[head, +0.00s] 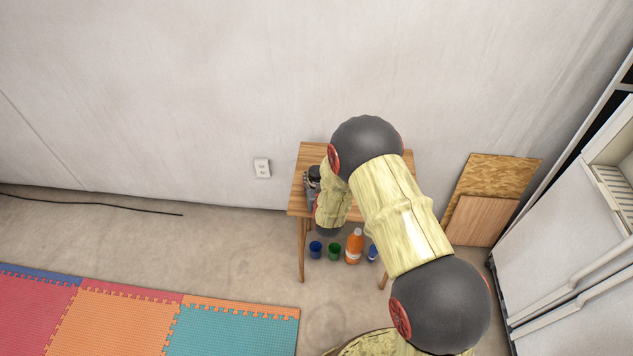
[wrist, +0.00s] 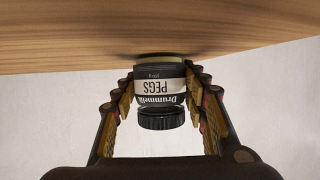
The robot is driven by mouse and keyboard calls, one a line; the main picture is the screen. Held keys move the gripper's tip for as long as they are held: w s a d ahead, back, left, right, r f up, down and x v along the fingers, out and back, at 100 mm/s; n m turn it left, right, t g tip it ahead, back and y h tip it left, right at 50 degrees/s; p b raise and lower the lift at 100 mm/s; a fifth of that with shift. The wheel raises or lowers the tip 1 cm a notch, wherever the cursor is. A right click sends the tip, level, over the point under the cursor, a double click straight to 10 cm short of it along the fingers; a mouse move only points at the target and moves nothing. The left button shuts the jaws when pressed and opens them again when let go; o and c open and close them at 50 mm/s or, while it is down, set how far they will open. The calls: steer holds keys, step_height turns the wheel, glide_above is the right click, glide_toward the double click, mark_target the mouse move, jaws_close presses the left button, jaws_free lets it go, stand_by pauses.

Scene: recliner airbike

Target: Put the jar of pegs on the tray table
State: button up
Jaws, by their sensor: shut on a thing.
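The jar of pegs (wrist: 160,88), dark with a white PEGS label and a black lid, is between the two fingers of my gripper (wrist: 160,79) in the wrist view, which shows it upside down. My gripper is shut on it. The jar's base is at or very close to the wooden top of the small table (wrist: 60,42); I cannot tell if it touches. In the head view the table (head: 314,152) stands against the wall. The jar's dark lid (head: 314,173) shows over the table's left part, while my arm covers much of the tabletop.
On the floor below the table are a blue cup (head: 315,249), a green cup (head: 334,252), an orange bottle (head: 354,247) and another blue item (head: 372,252). Wooden boards (head: 483,218) lean at right near a white fridge (head: 570,250). Foam mats (head: 120,315) lie front left.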

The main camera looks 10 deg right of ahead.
steer(key=shift+r, duration=0.1)
steer(key=o, duration=1.4)
